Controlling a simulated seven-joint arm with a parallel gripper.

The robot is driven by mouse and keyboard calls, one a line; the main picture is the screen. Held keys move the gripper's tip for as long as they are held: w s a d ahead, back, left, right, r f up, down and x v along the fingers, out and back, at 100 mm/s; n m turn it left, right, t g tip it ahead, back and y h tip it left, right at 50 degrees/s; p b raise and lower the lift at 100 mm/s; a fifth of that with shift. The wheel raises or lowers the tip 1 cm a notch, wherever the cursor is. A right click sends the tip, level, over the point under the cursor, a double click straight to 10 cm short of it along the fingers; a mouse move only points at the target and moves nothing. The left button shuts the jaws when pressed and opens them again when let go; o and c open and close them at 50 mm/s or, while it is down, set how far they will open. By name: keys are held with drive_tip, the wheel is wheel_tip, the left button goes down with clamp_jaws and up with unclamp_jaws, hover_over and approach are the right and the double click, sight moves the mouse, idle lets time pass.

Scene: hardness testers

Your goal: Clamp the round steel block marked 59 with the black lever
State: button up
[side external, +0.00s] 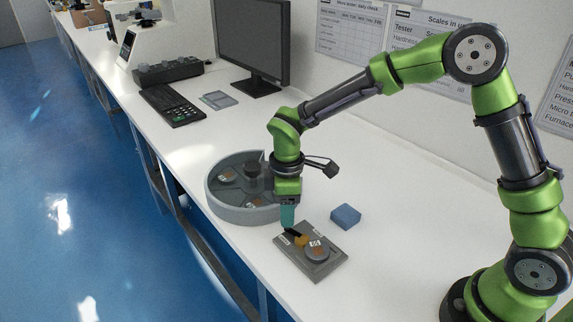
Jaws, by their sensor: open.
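A round steel block (317,252) with an orange mark lies on a dark grey rectangular plate (325,268) near the table's front edge. Its number is too small to read. A small black lever (290,233) and a brass-coloured piece (302,241) sit on the plate to the left of the block. I cannot tell whether the brass piece touches the block. My gripper (288,222) points down with teal fingers just above the lever. It is open, and the fingers overlap in this view. I cannot tell whether they touch the lever.
A round grey tray (222,209) with compartments holding several round blocks stands behind and left of my gripper. A blue block (345,216) lies right of the plate. A monitor (252,40), a keypad (172,105) and testers stand farther back.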

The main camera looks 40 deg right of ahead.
wheel_tip(320, 180, up, 14)
drive_tip(key=shift+r, duration=0.15)
idle(0.4)
drive_tip(key=s+d+r+m+t+y, duration=0.1)
drive_tip(key=s+d+r+m+t, duration=0.1)
drive_tip(key=s+d+m, duration=0.3)
drive_tip(key=s+d+r+m+t+y, duration=0.1)
drive_tip(key=s+d+m+t, duration=0.4)
drive_tip(key=s+m, duration=0.4)
drive_tip(key=s, duration=0.4)
drive_tip(key=shift+s+d+r, duration=0.2)
drive_tip(key=shift+d+r, duration=0.15)
